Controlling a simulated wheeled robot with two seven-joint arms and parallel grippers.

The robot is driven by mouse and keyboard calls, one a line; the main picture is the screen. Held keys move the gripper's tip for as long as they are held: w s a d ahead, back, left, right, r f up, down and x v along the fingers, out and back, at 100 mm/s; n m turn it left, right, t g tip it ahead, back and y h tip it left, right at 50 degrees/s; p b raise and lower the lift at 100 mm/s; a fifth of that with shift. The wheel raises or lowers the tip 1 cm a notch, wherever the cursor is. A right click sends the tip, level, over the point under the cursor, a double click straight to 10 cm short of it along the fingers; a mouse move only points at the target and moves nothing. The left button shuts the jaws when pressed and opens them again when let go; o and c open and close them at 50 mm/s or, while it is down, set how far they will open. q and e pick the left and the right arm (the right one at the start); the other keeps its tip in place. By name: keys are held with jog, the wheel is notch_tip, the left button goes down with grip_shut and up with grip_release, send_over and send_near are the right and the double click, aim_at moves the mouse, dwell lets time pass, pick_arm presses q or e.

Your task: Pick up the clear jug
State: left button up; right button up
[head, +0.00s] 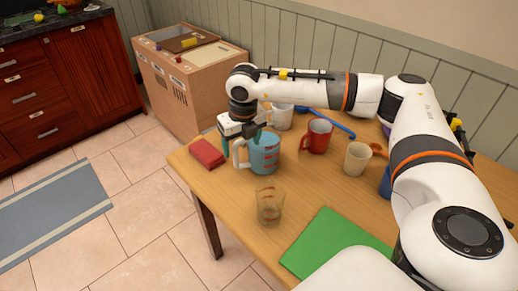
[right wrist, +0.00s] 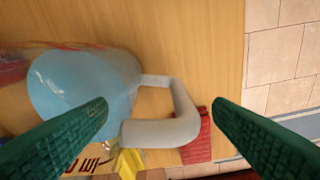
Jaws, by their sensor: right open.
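The clear jug (head: 265,153), bluish with red markings and a pale handle, stands on the wooden table (head: 330,195) near its left edge. In the right wrist view the jug (right wrist: 75,85) lies to the left, with its handle (right wrist: 187,105) reaching between the two green fingers. My right gripper (head: 236,138) is open at the handle side of the jug, and it also shows in the right wrist view (right wrist: 161,106). The fingers are apart and not closed on the handle. I cannot tell if they touch it. My left gripper is not in view.
A red block (head: 207,153) lies left of the jug. A drinking glass (head: 270,205) stands in front of it. A white mug (head: 281,117), red mug (head: 317,136) and beige cup (head: 357,158) stand behind and right. A green mat (head: 333,245) lies at the front.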

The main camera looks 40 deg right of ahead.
jog(key=shift+w+f, duration=0.25)
jog(key=shift+f, duration=0.8)
jog(key=shift+c, duration=0.2)
